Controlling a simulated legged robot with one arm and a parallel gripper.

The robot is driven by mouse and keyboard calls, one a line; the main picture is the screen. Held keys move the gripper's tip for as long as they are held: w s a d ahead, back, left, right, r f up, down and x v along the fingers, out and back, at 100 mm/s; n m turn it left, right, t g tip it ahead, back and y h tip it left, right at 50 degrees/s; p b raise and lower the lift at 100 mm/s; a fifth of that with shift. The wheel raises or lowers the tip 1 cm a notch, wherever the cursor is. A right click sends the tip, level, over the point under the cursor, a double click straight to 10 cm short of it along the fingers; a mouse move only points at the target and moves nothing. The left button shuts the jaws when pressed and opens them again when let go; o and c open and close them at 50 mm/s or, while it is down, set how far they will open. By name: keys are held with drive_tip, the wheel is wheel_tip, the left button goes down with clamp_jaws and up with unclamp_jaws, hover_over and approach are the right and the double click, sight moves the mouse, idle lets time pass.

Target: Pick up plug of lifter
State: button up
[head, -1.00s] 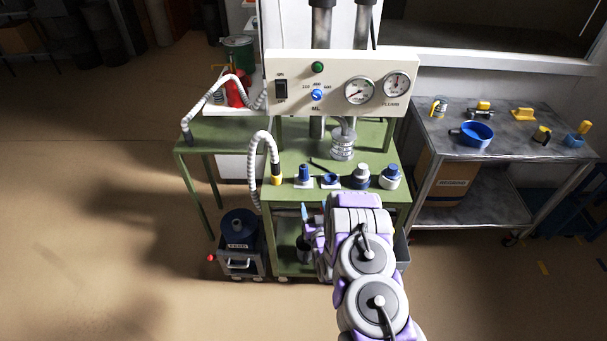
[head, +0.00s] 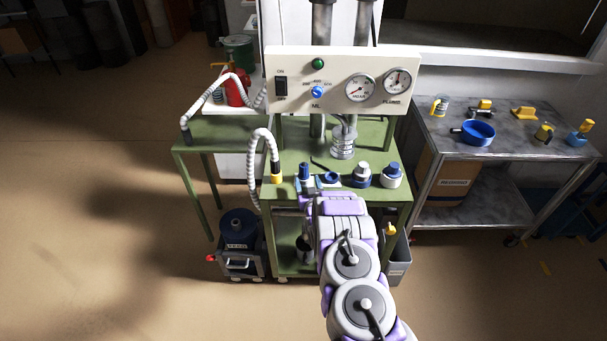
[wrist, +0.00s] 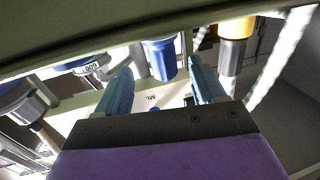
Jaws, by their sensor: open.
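I cannot tell for sure which part is the lifter's plug. A small blue plug-like piece (head: 305,171) stands at the front edge of the green table (head: 290,158). In the wrist view the blue piece (wrist: 160,58) shows between my fingers, beyond the tips, apparently untouched. My gripper (head: 309,187) is open and empty at the table's front edge, its light blue fingers pointing at this piece. The fingers also show in the wrist view (wrist: 160,75), which looks upside down. Most of the gripper body is hidden behind my arm in the head view.
A ribbed hose with a yellow-banded end (head: 276,178) stands just left of the blue piece. Blue-and-white fittings (head: 362,175) line the edge to the right. A control panel (head: 340,80) hangs above.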

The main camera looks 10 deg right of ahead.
sight(305, 173)
drive_tip(key=shift+w+a+b, duration=0.15)
drive_tip(key=shift+w+b, duration=0.2)
drive_tip(key=shift+w, duration=0.95)
drive_tip(key=shift+w+a+b, duration=0.15)
drive_tip(key=shift+w+b, duration=0.2)
drive_tip(key=shift+w, duration=0.9)
drive_tip(key=shift+c, duration=0.2)
drive_tip(key=c, duration=1.1)
drive_tip(key=shift+c, duration=0.2)
drive_tip(key=shift+r, duration=0.5)
drive_tip(key=r, duration=0.2)
drive_tip(key=r+p, duration=0.1)
drive_tip(key=shift+s, duration=0.25)
drive_tip(key=s+r+p, duration=0.1)
drive_tip(key=s+p, duration=0.1)
drive_tip(key=s, duration=1.3)
drive_tip(key=shift+s, duration=0.25)
